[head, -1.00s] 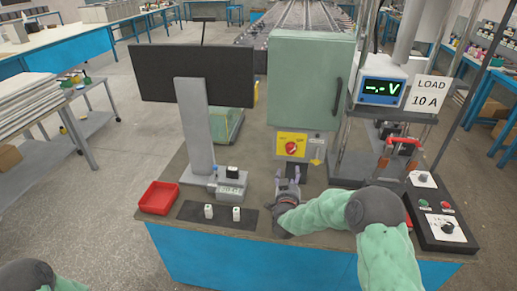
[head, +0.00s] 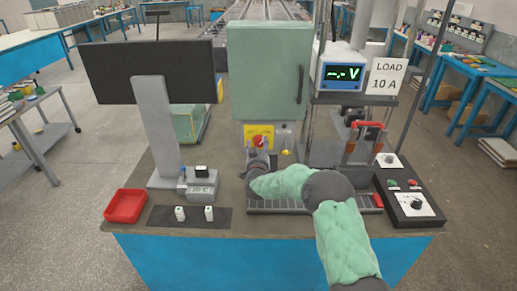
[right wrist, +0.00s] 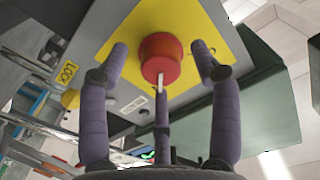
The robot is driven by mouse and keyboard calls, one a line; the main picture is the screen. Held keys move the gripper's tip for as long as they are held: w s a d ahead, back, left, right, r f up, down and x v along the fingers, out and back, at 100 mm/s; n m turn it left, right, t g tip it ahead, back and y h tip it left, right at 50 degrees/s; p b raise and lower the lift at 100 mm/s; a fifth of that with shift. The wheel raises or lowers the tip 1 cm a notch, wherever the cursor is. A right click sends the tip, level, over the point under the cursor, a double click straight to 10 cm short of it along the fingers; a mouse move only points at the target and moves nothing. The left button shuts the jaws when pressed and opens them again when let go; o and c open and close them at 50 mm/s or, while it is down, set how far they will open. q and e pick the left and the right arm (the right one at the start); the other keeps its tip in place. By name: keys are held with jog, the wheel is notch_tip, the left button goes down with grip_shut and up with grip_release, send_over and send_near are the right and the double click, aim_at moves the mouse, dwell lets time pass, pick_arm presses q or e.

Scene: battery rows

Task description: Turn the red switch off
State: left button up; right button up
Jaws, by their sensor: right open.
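The red switch (head: 258,141) is a round knob on a yellow plate (head: 249,130) at the base of the green cabinet. In the right wrist view the red switch (right wrist: 161,56) stands out from its yellow plate (right wrist: 205,17), with a small white mark at its lower edge. My right gripper (head: 259,150) reaches up to the switch and partly hides the plate. In the right wrist view its fingers (right wrist: 162,57) are open, one on each side of the knob with gaps between. A further finger is below the knob. My left gripper is not in view.
The green cabinet (head: 270,75) rises above the switch. A monitor (head: 150,75) and a red tray (head: 125,206) are to the left. A dark mat (head: 195,224) holds two small white blocks. A meter (head: 355,70) and a black control box (head: 410,203) are to the right.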

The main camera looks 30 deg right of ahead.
jog(key=c, duration=1.1)
jog(key=shift+c, duration=0.2)
